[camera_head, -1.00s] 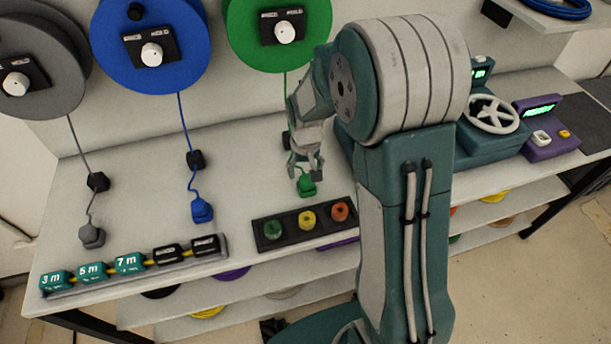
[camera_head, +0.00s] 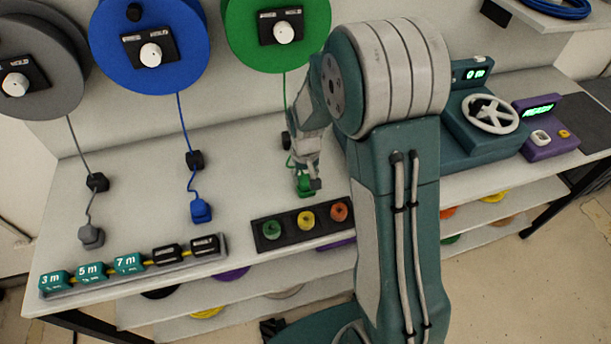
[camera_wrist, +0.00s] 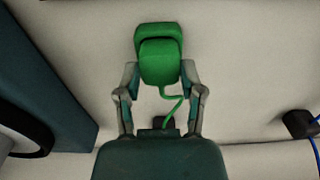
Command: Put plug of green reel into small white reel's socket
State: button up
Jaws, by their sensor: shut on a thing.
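The green reel (camera_head: 256,50) hangs on the wall panel at the upper middle of the head view, and its cord runs down to the bench. My gripper (camera_head: 308,184) is low over the bench, just behind the dark tray. Its fingers are shut on the green plug (camera_head: 303,188). The wrist view shows the green plug (camera_wrist: 160,62) between the fingertips (camera_wrist: 160,80), with its green cord curling back beneath. In the head view the plug is partly covered by the fingers.
A dark tray (camera_head: 258,244) with green, yellow and orange pieces lies just in front. Blue plug (camera_head: 201,211) and grey plug (camera_head: 91,236) rest to the left. A teal machine with a white handwheel (camera_head: 490,115) stands right. Bare bench lies between the plugs.

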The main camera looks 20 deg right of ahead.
notch_tip(320, 180, up, 23)
dwell(2.8)
jog(key=w+d, duration=0.3)
jog(key=d, duration=0.7)
jog(key=w+d, duration=0.3)
jog(key=d, duration=0.8)
jog(key=shift+d, duration=0.15)
jog(key=shift+w+d, duration=0.1)
jog(key=shift+w, duration=0.05)
jog(key=shift+w+d, duration=0.25)
jog(key=shift+d, duration=0.7)
jog(key=shift+w+d, duration=0.3)
jog(key=shift+d, duration=0.6)
jog(key=shift+w+d, duration=0.25)
jog(key=shift+d, duration=0.7)
